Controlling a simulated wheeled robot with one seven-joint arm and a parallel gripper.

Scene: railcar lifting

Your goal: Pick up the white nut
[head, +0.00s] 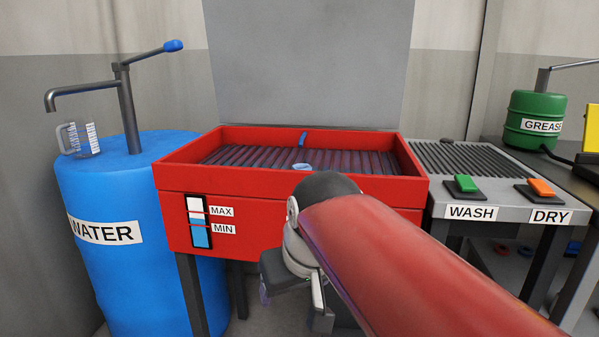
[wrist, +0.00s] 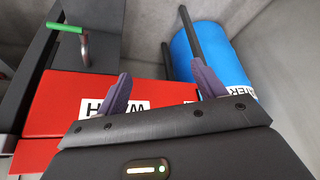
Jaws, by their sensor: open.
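No plainly white nut shows in either view. A small pale blue-white piece (head: 302,166) lies inside the red wash tank (head: 172,178) near its front wall. It is mostly hidden by the wall and my arm, so I cannot tell if it is the nut. My gripper (head: 292,300) is low in front of the tank, partly hidden by my arm. In the wrist view my gripper (wrist: 161,70) has its two fingers wide apart with nothing between them, pointing toward a red surface with a white label (wrist: 115,108).
A blue water barrel (head: 125,270) with a tap stands left, with a clear mug (head: 82,139) on top. A grey WASH/DRY bench (head: 440,205) stands right, with several rings on its lower shelf. A green grease can (head: 533,118) is farther right. A blue piece (head: 303,139) is at the tank's back.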

